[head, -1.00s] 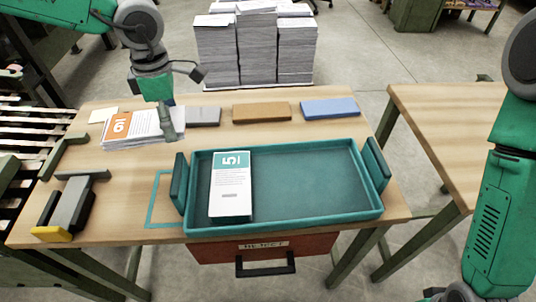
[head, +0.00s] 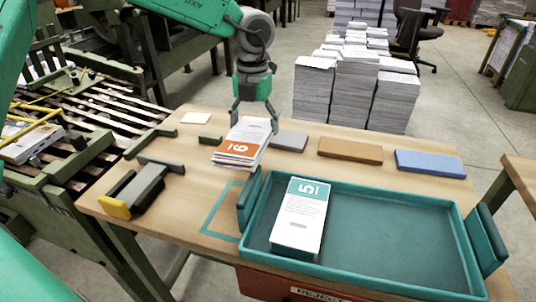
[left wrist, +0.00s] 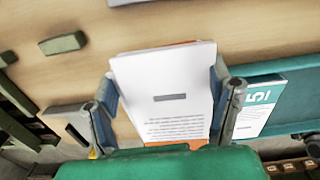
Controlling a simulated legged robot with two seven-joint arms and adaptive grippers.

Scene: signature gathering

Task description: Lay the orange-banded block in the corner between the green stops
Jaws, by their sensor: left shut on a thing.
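The orange-banded block (head: 250,135), a white printed stack, is in my left gripper (head: 254,118) at its far end in the head view. Its orange band faces the near side. In the left wrist view the block (left wrist: 165,95) sits between the two fingers, which are shut on its sides. I cannot tell whether it clears the table. The green stops are a long bar (head: 150,141) and a short bar (head: 210,138), left of the block. They also show at upper left in the left wrist view. My right gripper is out of view.
A teal tray (head: 390,222) holds a teal-banded block (head: 299,215) at its left end. Grey (head: 289,141), brown (head: 350,150) and blue (head: 429,163) pieces lie along the back. A grey tool with a yellow end (head: 135,190) lies at left. A pale card (head: 195,118) lies behind the stops.

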